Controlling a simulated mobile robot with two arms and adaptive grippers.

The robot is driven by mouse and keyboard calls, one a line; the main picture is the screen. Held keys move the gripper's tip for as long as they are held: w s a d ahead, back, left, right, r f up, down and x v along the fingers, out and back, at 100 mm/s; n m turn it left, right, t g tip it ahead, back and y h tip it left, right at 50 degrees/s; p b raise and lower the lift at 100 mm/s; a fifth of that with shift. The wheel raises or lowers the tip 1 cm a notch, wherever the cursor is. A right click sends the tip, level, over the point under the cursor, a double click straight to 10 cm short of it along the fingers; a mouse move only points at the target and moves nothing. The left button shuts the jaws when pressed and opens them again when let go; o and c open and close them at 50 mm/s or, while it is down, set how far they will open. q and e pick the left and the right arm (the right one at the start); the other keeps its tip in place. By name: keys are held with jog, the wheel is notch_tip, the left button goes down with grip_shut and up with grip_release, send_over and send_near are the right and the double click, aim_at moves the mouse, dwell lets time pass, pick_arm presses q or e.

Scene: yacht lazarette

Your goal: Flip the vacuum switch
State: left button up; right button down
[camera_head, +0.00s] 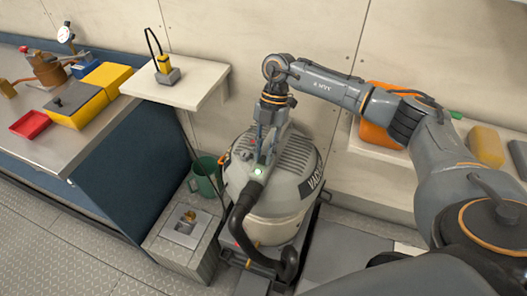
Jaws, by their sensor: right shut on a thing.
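The vacuum (292,190) is a rounded grey canister with dark lettering on its side. My right gripper (264,158) points down at the vacuum's top, just behind the green light. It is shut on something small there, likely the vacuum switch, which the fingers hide. I cannot tell which way the switch is set. A black hose (240,215) curves down the vacuum's front. My left gripper is not in view.
A wall shelf (190,82) holds a yellow device. The left bench (80,120) carries yellow boxes, a red tray (30,124) and a gauge. An orange item (380,128) sits on the right shelf.

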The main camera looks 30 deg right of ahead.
jog(key=c, duration=1.2)
grip_release()
jog(key=shift+r, duration=0.1)
jog(key=v, duration=1.1)
jog(key=shift+d+r, duration=0.2)
jog(key=shift+r, duration=0.15)
jog(key=shift+f, duration=0.1)
